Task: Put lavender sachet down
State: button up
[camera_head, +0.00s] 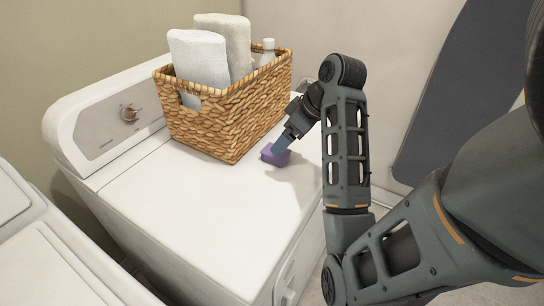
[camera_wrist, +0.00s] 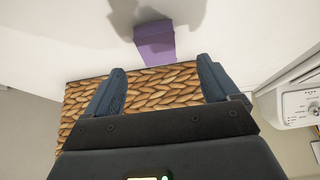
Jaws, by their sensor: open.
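The lavender sachet (camera_head: 273,154), a small purple block, rests on the white machine top in front of the wicker basket. My gripper (camera_head: 280,142) is right at the sachet in the head view, its fingers over the sachet's upper edge. In the wrist view the sachet (camera_wrist: 155,42) lies beyond the fingertips, between their lines. The two blue fingers of my gripper (camera_wrist: 163,75) are spread apart with nothing between them. The sachet's underside is hidden.
The wicker basket (camera_head: 228,112) holds rolled white towels (camera_head: 198,58) and a white bottle (camera_head: 268,46), close behind my gripper. The machine top (camera_head: 215,195) is clear in front. A control panel with a knob (camera_head: 130,113) stands at the left.

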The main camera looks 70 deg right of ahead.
aim_at(267, 156)
jog(key=shift+b+x, duration=0.8)
jog(key=shift+x, duration=0.35)
jog(key=b+x, duration=0.1)
jog(key=x, duration=0.3)
jog(key=shift+d+f, duration=0.1)
jog(key=shift+d, duration=0.05)
jog(key=shift+c, duration=0.2)
jog(key=c, duration=1.2)
